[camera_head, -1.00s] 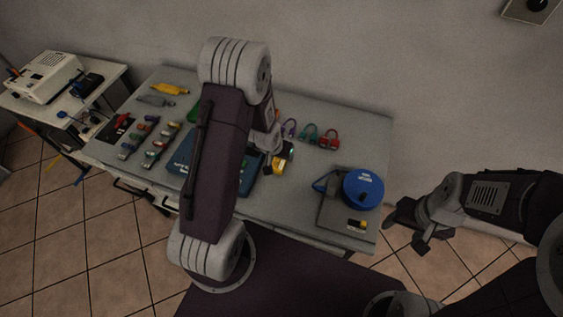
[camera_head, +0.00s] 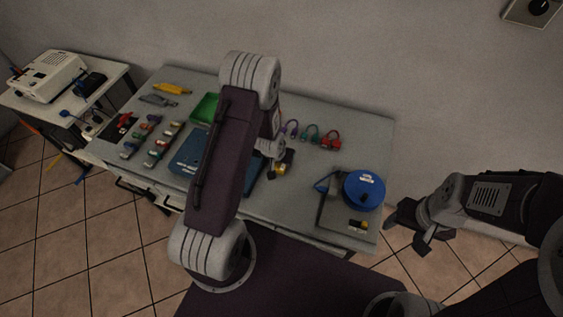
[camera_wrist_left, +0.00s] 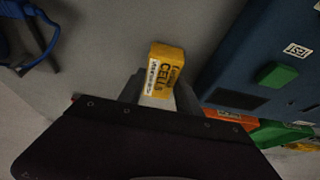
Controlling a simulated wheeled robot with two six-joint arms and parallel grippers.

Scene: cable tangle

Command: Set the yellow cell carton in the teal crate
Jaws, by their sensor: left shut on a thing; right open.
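The yellow cell carton (camera_head: 280,170) is near the middle of the table, partly hidden by my left gripper (camera_head: 283,162). In the left wrist view the carton (camera_wrist_left: 167,68), marked CELL, is between the fingers of my left gripper (camera_wrist_left: 160,90), which is shut on it. I cannot tell whether the carton touches the table. A green open container (camera_head: 206,108) lies behind my left arm, partly hidden; it is the nearest match to the teal crate. My right gripper (camera_head: 418,228) is open and empty, off the table's right end.
A dark blue case (camera_head: 190,152), partly behind my arm, has a TEST label in the left wrist view (camera_wrist_left: 262,60). A blue drum (camera_head: 364,189) is at the right. A side table (camera_head: 110,85) holds a white device.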

